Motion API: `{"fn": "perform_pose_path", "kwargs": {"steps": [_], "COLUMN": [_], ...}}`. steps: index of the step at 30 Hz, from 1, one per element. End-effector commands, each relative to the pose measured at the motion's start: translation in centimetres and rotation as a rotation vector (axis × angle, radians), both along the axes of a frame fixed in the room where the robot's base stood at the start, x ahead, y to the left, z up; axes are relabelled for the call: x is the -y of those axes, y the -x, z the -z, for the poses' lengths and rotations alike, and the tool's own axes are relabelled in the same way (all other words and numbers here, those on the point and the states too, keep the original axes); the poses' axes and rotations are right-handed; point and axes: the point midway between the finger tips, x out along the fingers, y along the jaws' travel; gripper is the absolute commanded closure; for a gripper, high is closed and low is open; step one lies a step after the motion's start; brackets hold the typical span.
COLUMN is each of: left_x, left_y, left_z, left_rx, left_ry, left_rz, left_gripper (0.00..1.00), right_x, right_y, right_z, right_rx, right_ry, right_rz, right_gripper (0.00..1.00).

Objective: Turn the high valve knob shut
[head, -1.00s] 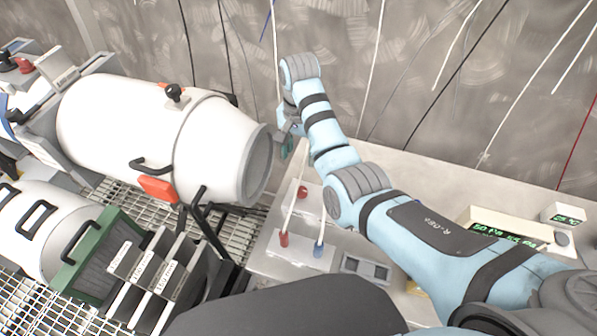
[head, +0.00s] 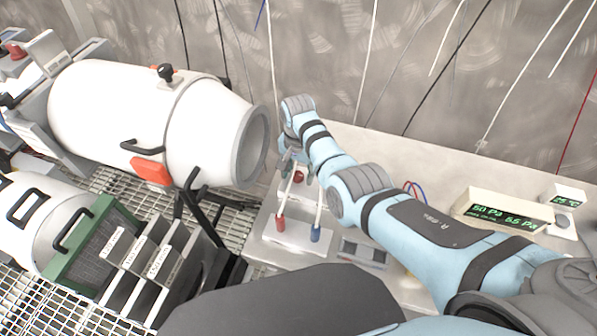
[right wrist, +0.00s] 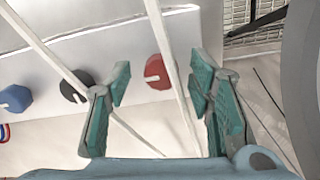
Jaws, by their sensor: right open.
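A red knob (right wrist: 153,72) shows in the right wrist view on a pale panel. A black knob (right wrist: 75,86) and a blue knob (right wrist: 15,98) sit left of it. No label tells which is the high valve. My right gripper (right wrist: 160,82) is open and empty, with the red knob appearing between its teal fingers; no contact shows. In the head view the right gripper (head: 291,161) is just above the red knob (head: 299,177), partly hidden by the arm. My left gripper is not in view.
A large white cylinder (head: 130,105) stands left. A pressure display (head: 503,212) sits on the bench (head: 430,165) at right.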

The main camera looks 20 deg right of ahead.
Motion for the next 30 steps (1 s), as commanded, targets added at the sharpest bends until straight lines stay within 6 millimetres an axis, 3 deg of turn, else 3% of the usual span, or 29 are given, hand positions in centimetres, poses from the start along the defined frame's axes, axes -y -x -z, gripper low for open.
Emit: {"fn": "perform_pose_path", "kwargs": {"steps": [1,9,20,30], "left_x": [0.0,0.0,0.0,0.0], "left_y": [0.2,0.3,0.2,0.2], "left_z": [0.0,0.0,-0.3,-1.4], "left_rx": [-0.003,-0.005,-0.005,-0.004], "left_ry": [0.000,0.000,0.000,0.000], "left_rz": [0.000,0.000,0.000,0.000], "left_gripper": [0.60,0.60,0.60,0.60], "right_x": [0.0,0.0,0.0,0.0], "right_y": [0.0,0.0,0.0,0.0], "right_z": [0.0,-0.1,-0.1,-0.3], "right_rx": [0.000,0.001,-0.001,-0.001], "right_ry": [0.000,0.001,0.001,0.001], "right_rz": [0.000,0.000,-0.044,-0.258], "right_gripper": [0.57,1.00,1.00,1.00]}}
